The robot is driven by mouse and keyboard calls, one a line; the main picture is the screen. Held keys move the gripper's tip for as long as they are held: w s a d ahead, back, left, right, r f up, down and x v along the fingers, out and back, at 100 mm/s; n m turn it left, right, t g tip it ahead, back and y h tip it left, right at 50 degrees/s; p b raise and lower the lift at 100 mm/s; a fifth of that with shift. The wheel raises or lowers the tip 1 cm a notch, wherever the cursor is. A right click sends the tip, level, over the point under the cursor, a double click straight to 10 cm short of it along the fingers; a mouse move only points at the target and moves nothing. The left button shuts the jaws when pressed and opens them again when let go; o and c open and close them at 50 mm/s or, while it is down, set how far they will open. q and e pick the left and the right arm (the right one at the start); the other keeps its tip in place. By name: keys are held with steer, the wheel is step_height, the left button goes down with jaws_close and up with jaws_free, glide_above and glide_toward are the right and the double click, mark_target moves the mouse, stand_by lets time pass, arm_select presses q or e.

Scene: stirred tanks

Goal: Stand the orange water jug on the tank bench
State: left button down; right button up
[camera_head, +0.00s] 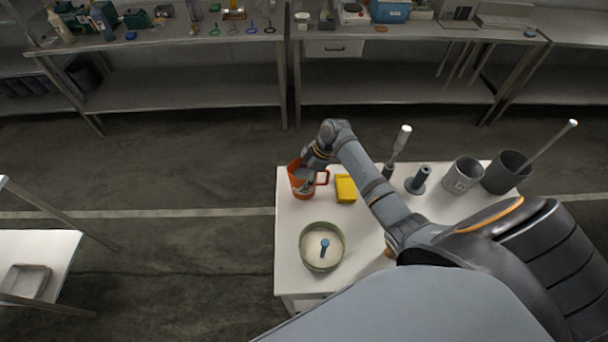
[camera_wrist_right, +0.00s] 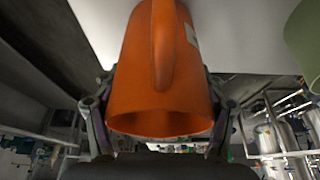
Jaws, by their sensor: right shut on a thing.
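The orange water jug (camera_head: 297,187) is at the far left corner of the white bench (camera_head: 290,238) that carries the tanks. Its open mouth faces up and its handle is on the right side in the head view. My right gripper (camera_head: 311,168) is shut on the jug. In the wrist view the jug (camera_wrist_right: 150,85) fills the space between the two fingers (camera_wrist_right: 162,115). I cannot tell whether its base touches the bench top. My left gripper is not in view.
A yellow box (camera_head: 345,188) is just right of the jug. A green round tank (camera_head: 334,262) with a blue-topped piece stands nearer. Grey tanks (camera_head: 462,175) (camera_head: 498,178) and a grey flanged post (camera_head: 416,182) are on the right. Long shelved benches (camera_head: 190,40) line the back.

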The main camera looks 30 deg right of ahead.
steer(key=o, duration=1.8)
steer(key=shift+r, duration=0.15)
steer(key=shift+d+r, duration=0.2)
steer(key=shift+r, duration=0.05)
steer(key=b+v, duration=0.3)
steer(key=v, duration=0.7)
steer(key=shift+s+r, duration=0.1)
steer(key=shift+r, duration=0.1)
steer(key=shift+s+r, duration=0.1)
steer(key=shift+r, duration=0.35)
